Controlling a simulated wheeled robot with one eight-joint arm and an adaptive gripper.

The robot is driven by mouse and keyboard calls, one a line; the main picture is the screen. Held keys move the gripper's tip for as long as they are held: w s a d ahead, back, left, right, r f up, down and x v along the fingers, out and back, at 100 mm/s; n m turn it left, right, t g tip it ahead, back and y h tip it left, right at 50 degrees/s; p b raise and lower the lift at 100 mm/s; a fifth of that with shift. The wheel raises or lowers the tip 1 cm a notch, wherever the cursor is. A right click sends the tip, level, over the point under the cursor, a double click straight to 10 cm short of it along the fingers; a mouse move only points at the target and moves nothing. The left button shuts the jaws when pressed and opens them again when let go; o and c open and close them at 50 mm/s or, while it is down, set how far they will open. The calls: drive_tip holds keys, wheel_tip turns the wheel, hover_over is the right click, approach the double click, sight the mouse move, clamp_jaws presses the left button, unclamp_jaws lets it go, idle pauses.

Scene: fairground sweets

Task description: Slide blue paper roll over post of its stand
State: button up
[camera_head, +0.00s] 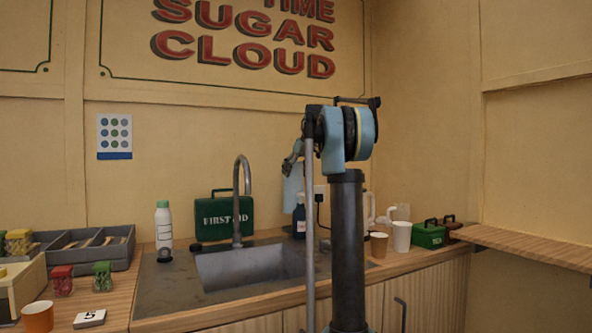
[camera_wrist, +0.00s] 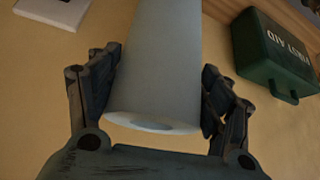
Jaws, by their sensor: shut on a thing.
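The blue paper roll (camera_wrist: 160,65) is pale grey-blue and fills the middle of the wrist view, its hollow end towards the camera. My gripper (camera_wrist: 160,80) is shut on it, one finger on each side. In the head view the roll (camera_head: 292,188) hangs roughly upright behind my arm, above the counter near the sink, its right part hidden by the arm. My gripper (camera_head: 292,158) is at its upper end and is partly hidden. I cannot make out the stand or its post in either view.
A sink (camera_head: 250,265) with a tall tap (camera_head: 241,190) is left of my arm. A green first aid case (camera_head: 222,216) and dark bottle (camera_head: 299,218) stand behind it. Cups (camera_head: 402,237) and a small green box (camera_head: 430,235) stand to the right. A grey tray (camera_head: 120,258) is left.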

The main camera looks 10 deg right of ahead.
sight(295, 186)
drive_tip(key=shift+f, duration=3.5)
drive_tip(key=o, duration=1.7)
drive_tip(key=shift+c, duration=0.2)
drive_tip(key=v, duration=1.2)
drive_tip(key=shift+f, duration=0.1)
